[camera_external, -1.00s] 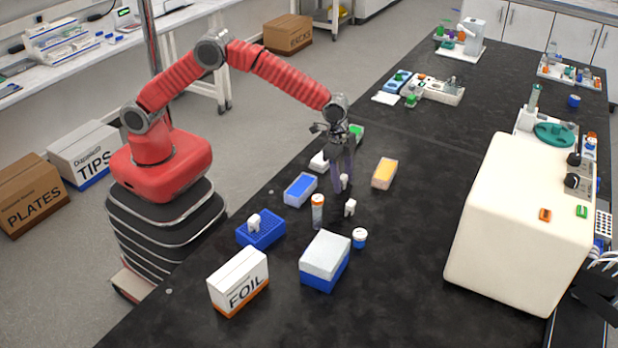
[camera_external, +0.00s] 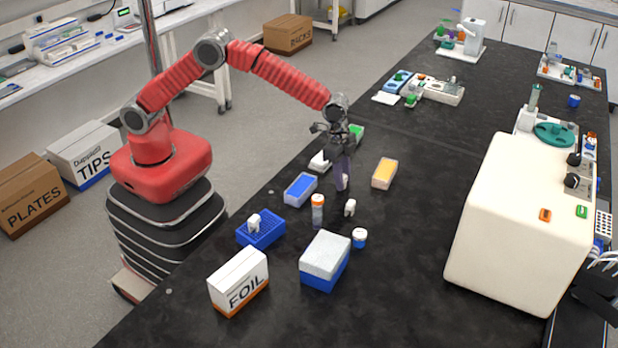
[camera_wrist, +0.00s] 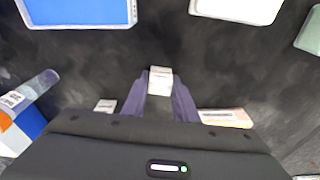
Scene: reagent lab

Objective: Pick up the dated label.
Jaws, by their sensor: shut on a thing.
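My gripper (camera_external: 343,183) reaches straight down to the black bench and is shut on a small white label (camera_wrist: 160,80), which sits between its fingertips. The label has faint print on its face, too small to read. In the external view only a sliver of this label (camera_external: 346,180) shows beside the fingers. I cannot tell whether it touches the bench. A second small white piece (camera_external: 350,207) stands on the bench nearby, and it shows left of the fingers in the wrist view (camera_wrist: 105,106). A third (camera_external: 254,221) sits on a blue rack.
An orange-capped tube (camera_external: 317,210) and a blue tray (camera_external: 300,189) stand close to my gripper. A yellow-topped box (camera_external: 384,173) is to its right.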

